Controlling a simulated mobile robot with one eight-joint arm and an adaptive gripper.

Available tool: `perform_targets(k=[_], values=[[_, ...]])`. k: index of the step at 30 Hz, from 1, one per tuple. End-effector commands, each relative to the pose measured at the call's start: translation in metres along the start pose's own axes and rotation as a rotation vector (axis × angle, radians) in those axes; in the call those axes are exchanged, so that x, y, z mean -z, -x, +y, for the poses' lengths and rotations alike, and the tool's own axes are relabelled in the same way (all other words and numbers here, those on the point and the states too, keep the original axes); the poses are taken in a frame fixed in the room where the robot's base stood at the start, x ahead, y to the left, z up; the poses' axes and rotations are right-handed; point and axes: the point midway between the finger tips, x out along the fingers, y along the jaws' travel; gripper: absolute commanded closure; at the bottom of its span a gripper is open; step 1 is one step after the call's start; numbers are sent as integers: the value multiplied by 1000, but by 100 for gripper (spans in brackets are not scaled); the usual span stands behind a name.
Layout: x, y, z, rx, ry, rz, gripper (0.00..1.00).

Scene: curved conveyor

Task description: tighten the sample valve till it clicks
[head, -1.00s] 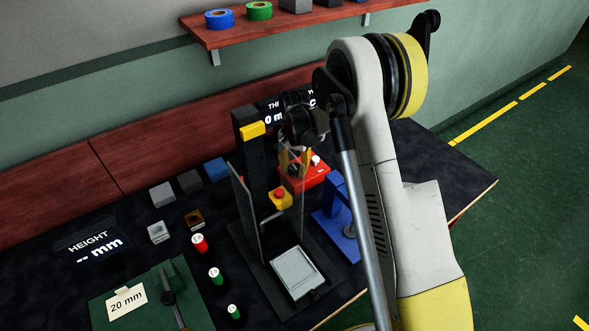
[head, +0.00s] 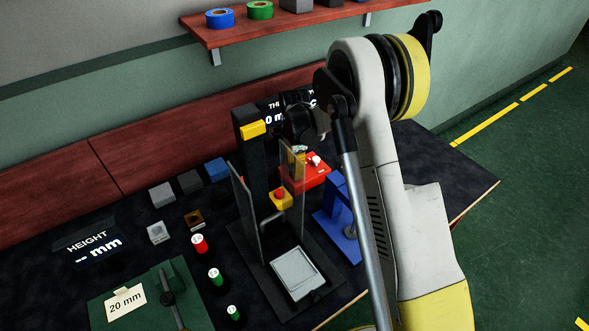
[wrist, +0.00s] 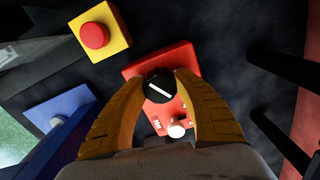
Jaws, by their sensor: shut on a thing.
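The sample valve appears to be the round black knob (wrist: 159,87) with a white pointer line, on top of a red box (wrist: 154,62). The red box also shows in the head view (head: 318,168), behind a clear panel. My gripper (wrist: 160,80) has its yellow fingers on both sides of the knob, shut on it. In the wrist view the white line runs slantwise, from upper left to lower right. A small white-tipped toggle (wrist: 177,131) stands beside the knob, with partly hidden lettering near it. In the head view my gripper and the panel hide the knob.
A yellow box with a red button (wrist: 95,36) stands close by. A black press frame with clear panels (head: 245,205) is left of the red box, a blue stand (head: 341,222) in front right.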

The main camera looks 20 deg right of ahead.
Motion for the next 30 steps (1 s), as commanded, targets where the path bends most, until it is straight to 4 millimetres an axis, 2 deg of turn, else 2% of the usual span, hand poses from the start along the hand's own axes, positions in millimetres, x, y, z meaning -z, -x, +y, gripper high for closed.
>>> perform_targets(k=[20,21,23,30], values=[[0,-1,0,-2,-63,0,95],[0,-1,0,-2,-63,0,59],[0,-1,0,-2,-63,0,42],[0,0,0,-1,-62,0,42]])
